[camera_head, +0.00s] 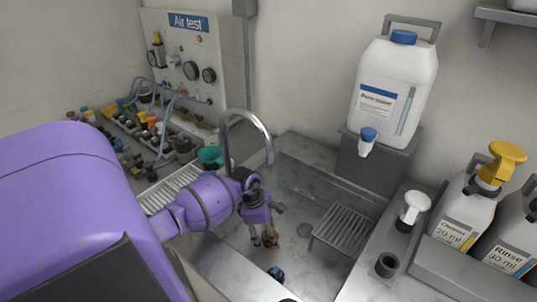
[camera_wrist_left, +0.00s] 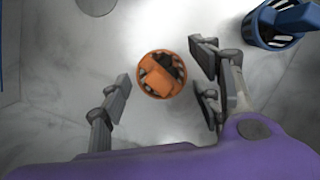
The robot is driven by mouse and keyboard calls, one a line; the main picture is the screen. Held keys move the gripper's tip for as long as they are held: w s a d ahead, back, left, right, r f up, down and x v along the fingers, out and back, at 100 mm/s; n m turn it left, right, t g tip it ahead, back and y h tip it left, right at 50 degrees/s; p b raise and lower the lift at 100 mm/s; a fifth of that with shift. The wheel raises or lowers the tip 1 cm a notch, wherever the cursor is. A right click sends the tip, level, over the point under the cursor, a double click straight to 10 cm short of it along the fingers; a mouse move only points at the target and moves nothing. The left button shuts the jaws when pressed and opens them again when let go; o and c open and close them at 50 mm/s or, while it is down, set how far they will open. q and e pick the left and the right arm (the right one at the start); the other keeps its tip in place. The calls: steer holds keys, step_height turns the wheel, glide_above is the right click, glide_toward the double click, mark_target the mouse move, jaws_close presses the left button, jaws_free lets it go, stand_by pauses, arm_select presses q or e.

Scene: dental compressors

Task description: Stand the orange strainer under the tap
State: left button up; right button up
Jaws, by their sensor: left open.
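The orange strainer (camera_wrist_left: 160,75) is on the grey sink floor in the left wrist view, round and seen from above, with dark openings and an orange piece across its top. My left gripper (camera_head: 264,242) points down into the sink. In the wrist view its open fingers (camera_wrist_left: 162,82) are on either side of the strainer, with gaps between. In the head view only a little of the orange strainer (camera_head: 270,241) shows behind the fingers. The curved metal tap (camera_head: 247,116) arches over the sink's back left side. My right gripper is not in view.
A blue strainer (camera_head: 276,273) is on the sink floor close by; it also shows in the wrist view (camera_wrist_left: 276,24). A metal rack (camera_head: 343,230) and a drain (camera_head: 304,230) are to the right. A white jug (camera_head: 393,90) with a blue spigot stands behind.

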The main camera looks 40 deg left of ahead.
arm_select(q)
steer(key=v, duration=1.1)
